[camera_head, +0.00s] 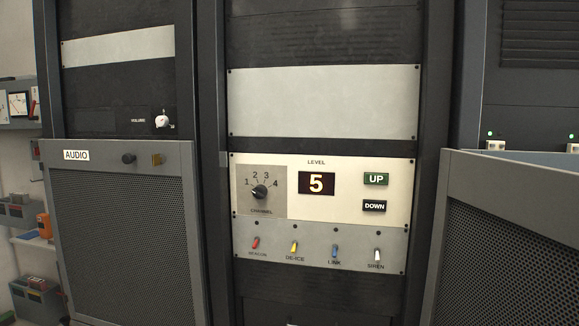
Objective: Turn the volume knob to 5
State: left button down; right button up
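The volume knob (162,120) is a small pale knob on the dark left rack, just right of the word VOLUME and above the AUDIO panel. It is too small to read its setting. Neither of my grippers shows in the head view.
The AUDIO panel (120,215) has two small knobs along its top. The centre panel (284,207) carries a black CHANNEL knob (259,191), a LEVEL display (316,184) reading 5, UP (376,179) and DOWN (374,206) buttons and several coloured switches. A mesh panel (510,240) stands at right.

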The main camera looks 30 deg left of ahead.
aim_at(163, 121)
jog(key=u, duration=1.75)
